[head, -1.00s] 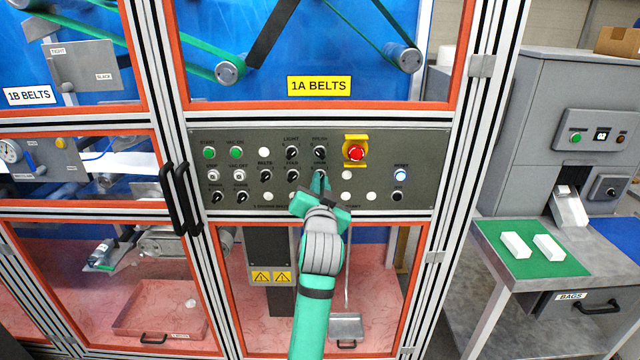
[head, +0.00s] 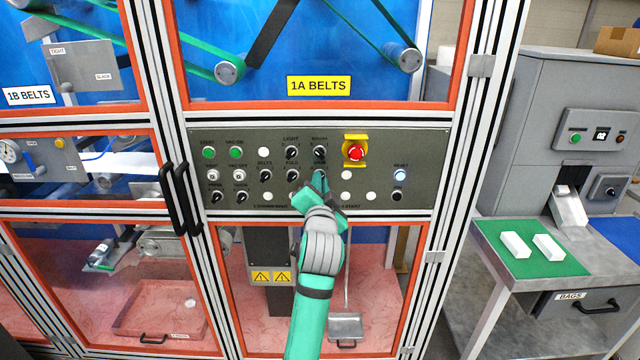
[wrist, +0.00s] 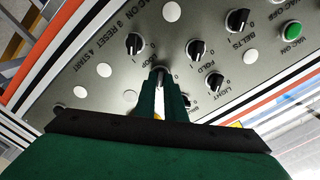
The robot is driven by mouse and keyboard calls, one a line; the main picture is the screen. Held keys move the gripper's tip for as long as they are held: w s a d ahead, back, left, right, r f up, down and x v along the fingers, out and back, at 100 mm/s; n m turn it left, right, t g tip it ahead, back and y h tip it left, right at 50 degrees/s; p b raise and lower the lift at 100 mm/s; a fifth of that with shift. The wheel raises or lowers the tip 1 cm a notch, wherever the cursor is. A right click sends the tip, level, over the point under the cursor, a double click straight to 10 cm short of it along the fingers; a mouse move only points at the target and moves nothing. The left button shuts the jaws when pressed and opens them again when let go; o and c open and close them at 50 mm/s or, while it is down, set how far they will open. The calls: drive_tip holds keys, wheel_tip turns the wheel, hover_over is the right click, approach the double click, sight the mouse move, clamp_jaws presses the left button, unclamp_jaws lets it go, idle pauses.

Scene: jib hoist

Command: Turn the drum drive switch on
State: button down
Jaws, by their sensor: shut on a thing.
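The drum drive switch is a small black rotary knob on the grey control panel (head: 420,170), in the row below the top black knobs. My gripper (head: 320,178) reaches it from below and hides most of it in the head view. In the wrist view the dark green fingers (wrist: 161,90) are shut on the drum drive switch (wrist: 160,71), which shows only at their tips. Its pointer direction is hidden by the fingers.
Neighbouring black knobs sit close around the fingers, such as the fold knob (wrist: 195,48) and the light knob (wrist: 214,82). A red emergency stop (head: 356,152) on yellow is to the upper right. Black door handles (head: 180,198) stick out at left.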

drive_tip(key=shift+r, duration=0.2)
drive_tip(key=c, duration=1.8)
unclamp_jaws()
drive_tip(key=shift+w+f, duration=0.1)
drive_tip(key=shift+c, duration=0.2)
drive_tip(key=shift+d, duration=0.1)
drive_tip(key=s, duration=1.1)
drive_tip(key=shift+f, duration=0.1)
